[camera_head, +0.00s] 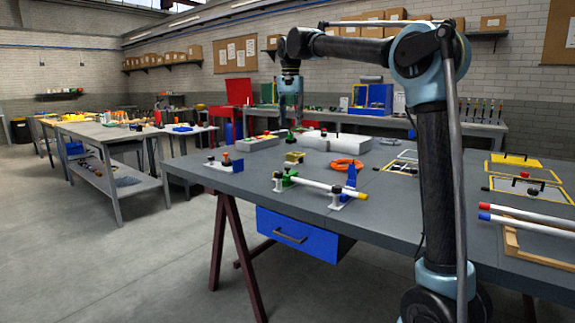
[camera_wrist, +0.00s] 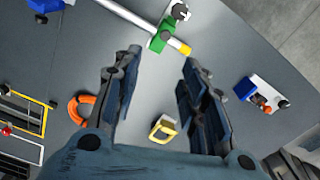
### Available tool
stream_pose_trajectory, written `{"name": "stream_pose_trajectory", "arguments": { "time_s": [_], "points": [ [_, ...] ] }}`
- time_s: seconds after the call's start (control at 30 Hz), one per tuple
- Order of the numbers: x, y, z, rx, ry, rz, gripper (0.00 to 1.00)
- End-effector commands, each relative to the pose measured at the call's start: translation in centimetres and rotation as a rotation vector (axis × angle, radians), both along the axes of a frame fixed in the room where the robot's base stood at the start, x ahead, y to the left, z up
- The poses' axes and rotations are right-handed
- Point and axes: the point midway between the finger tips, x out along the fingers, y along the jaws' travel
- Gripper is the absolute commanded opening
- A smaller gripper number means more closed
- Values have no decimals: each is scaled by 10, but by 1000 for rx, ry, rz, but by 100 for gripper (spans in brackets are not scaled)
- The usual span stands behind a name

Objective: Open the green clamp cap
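The green clamp cap (camera_head: 288,179) sits over the yellow-tipped end of a white tube (camera_head: 322,185) on the workbench. In the wrist view the green cap (camera_wrist: 160,38) shows near the top, across the tube (camera_wrist: 138,18), with a white and black knob (camera_wrist: 180,11) beside it. A blue clamp piece (camera_head: 350,184) stands upright at the tube's other end. My gripper (camera_head: 290,122) hangs above the bench, behind the cap in the head view.
A yellow block (camera_head: 294,158) and an orange coil (camera_head: 346,164) lie behind the tube. A blue-and-white fixture (camera_head: 224,162) stands to the left. Grey-white cases (camera_head: 332,141) are at the back. Yellow-framed trays (camera_head: 516,162) and more tubes (camera_head: 525,220) are at the right.

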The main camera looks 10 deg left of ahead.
Motion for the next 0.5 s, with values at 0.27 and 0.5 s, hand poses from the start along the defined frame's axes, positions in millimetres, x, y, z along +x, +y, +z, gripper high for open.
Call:
{"name": "stream_pose_trajectory", "arguments": {
  "time_s": [0.27, 0.5],
  "points": [
    [-5, 17, -15, -2, 2, 12, 39],
    [-7, 20, -54, -2, 2, 16, 39]
  ]
}}
